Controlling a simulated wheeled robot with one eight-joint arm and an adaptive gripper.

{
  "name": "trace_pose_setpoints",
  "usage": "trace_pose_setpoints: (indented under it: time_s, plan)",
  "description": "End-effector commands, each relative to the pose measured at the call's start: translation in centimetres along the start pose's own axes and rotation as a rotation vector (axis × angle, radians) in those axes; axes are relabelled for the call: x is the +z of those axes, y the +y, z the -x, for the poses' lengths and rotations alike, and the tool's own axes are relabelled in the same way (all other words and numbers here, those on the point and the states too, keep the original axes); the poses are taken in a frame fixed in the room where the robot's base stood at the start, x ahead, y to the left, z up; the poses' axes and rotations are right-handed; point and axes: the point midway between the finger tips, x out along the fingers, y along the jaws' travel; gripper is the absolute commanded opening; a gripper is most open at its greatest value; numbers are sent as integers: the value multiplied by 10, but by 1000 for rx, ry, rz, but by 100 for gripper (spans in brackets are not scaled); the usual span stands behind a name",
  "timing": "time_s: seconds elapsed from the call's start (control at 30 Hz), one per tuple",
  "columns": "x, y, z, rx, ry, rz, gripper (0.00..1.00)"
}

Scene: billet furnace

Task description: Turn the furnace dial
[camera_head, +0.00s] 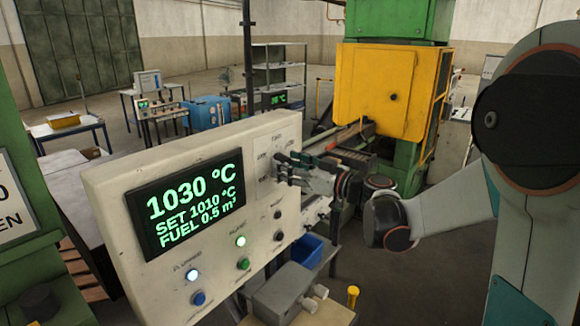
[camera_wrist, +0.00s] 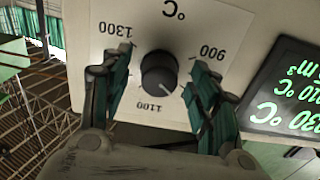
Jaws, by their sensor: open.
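The furnace dial (camera_wrist: 158,71) is a round black knob with a light pointer mark, on a white scale plate (camera_wrist: 175,25) marked 900, 1100 and 1300. The wrist view shows the plate upside down; the mark points low and slightly right, between 1100 and 900. My gripper (camera_wrist: 160,76) is open, its green-padded fingers on either side of the dial with visible gaps. In the head view my gripper (camera_head: 289,170) is at the panel's right part and hides the dial. The display (camera_head: 190,207) reads 1030 °C, SET 1010 °C, FUEL 0.5 m³.
A grey box (camera_head: 285,290) and a blue bin (camera_head: 306,250) sit lower right. A yellow-green machine (camera_head: 375,85) stands behind.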

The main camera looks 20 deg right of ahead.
Motion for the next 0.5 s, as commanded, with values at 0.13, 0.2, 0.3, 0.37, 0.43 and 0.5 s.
trace_pose_setpoints:
  time_s: [0.13, 0.2, 0.3, 0.37, 0.43, 0.5]
  plan:
    - [0, 0, 0, 0, 0, 0, 35]
    - [0, 0, 0, 0, 0, 0, 19]
    - [0, 0, 0, 0, 0, 0, 11]
    - [0, 0, 0, 0, 0, 0, 11]
    - [0, 0, 0, 0, 0, 11, 11]
    - [1, 0, 0, 0, 0, 36, 11]
